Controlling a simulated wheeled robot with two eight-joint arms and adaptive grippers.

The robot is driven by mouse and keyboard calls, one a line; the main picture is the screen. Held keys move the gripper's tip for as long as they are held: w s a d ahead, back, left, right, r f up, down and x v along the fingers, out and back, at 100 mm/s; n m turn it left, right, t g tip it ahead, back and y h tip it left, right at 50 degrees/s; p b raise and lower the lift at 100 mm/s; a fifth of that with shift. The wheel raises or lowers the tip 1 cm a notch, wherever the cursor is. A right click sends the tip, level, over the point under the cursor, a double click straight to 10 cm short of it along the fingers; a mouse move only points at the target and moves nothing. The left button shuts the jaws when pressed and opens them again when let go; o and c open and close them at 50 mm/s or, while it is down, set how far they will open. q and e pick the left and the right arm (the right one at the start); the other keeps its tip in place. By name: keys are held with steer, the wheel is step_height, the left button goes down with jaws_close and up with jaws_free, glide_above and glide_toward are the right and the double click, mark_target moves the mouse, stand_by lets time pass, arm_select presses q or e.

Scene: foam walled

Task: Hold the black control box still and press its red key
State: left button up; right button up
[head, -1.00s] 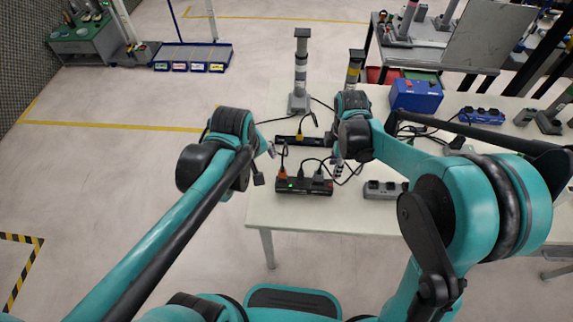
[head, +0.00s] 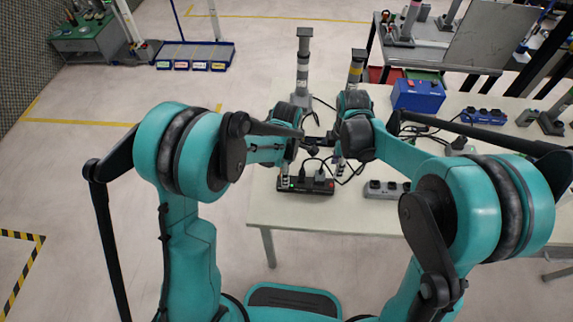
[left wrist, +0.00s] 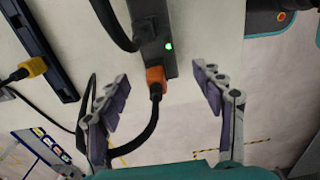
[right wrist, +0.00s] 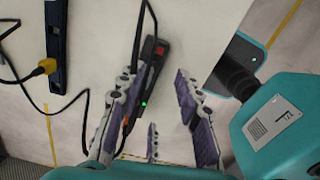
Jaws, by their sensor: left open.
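The black control box (head: 305,186) lies on the table near its front edge, with cables plugged into its top. A small green light shows at its left end, and its red key (right wrist: 160,51) shows near the far end in the right wrist view. My left gripper (left wrist: 160,72) is open at the box's left end, its fingers apart on either side of the orange plug (left wrist: 155,76). My right gripper (right wrist: 155,75) is open above the box's right part. The box shows between its fingers, nearer one of them; I cannot tell whether they touch.
A grey socket block (head: 382,189) lies to the right on the table (head: 330,218). A blue case (head: 418,95) and grey posts stand behind. A black strip with a yellow plug (right wrist: 46,66) lies beside the box. Loose cables cross the tabletop.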

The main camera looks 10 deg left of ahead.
mark_target(305, 184)
arm_select(q)
step_height(305, 184, down, 5)
stand_by(0.3)
steer(key=c, duration=1.4)
arm_select(e)
jaws_close()
